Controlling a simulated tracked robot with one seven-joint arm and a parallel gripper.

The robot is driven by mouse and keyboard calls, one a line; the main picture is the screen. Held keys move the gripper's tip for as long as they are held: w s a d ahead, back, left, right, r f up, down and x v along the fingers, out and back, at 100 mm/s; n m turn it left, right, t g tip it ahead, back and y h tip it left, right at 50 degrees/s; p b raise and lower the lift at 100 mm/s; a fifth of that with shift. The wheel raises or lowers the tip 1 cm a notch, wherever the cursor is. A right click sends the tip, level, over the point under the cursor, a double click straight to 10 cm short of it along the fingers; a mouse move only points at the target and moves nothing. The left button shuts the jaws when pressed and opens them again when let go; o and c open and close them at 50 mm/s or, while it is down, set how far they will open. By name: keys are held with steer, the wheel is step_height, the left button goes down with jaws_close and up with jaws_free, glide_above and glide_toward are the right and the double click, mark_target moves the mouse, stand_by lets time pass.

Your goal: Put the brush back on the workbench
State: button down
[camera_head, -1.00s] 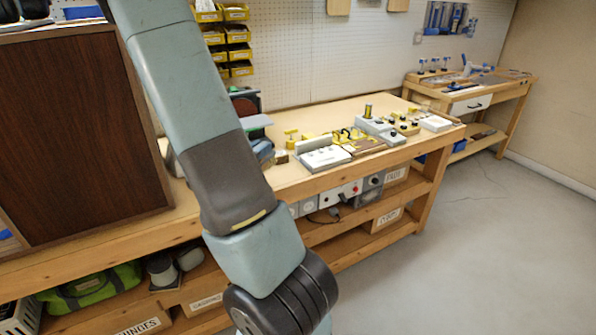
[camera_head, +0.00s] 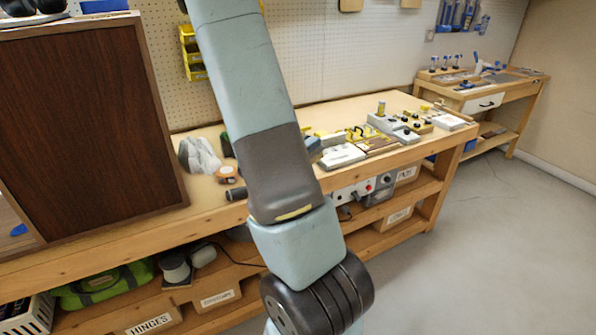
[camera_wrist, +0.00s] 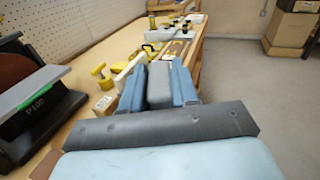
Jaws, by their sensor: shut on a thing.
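My gripper (camera_wrist: 158,88) shows in the wrist view with its two blue fingers shut on a grey-blue block between them. I take this block to be the brush (camera_wrist: 160,86); its bristles cannot be made out. The gripper is at the front part of the workbench (camera_wrist: 110,52), right of a sander. How far it is above the top cannot be told. In the head view the wooden workbench (camera_head: 212,222) runs across the middle. My arm hides most of the gripper there, and the brush cannot be made out.
A sander marked P100 (camera_wrist: 45,105) stands close left of my gripper. A yellow clamp (camera_wrist: 102,76) and white fixtures (camera_head: 342,157) sit farther along the bench. A dark wooden cabinet (camera_head: 90,130) fills the left. Grey ear-muff-like items (camera_head: 200,156) lie beside it. Open floor lies right.

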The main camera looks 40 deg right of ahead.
steer(key=shift+w+f, duration=0.1)
steer(key=w+d+f, duration=0.1)
steer(key=w+f, duration=0.2)
steer(key=w, duration=0.1)
steer(key=w+d+f, duration=0.2)
steer(key=w+f, duration=0.1)
steer(key=w, duration=0.1)
steer(key=w+d+f, duration=0.2)
steer(key=w+f, duration=0.2)
steer(key=shift+w+d, duration=0.25)
steer(key=shift+f, duration=1.4)
steer(key=c, duration=0.8)
jaws_free()
steer(key=shift+c, duration=0.2)
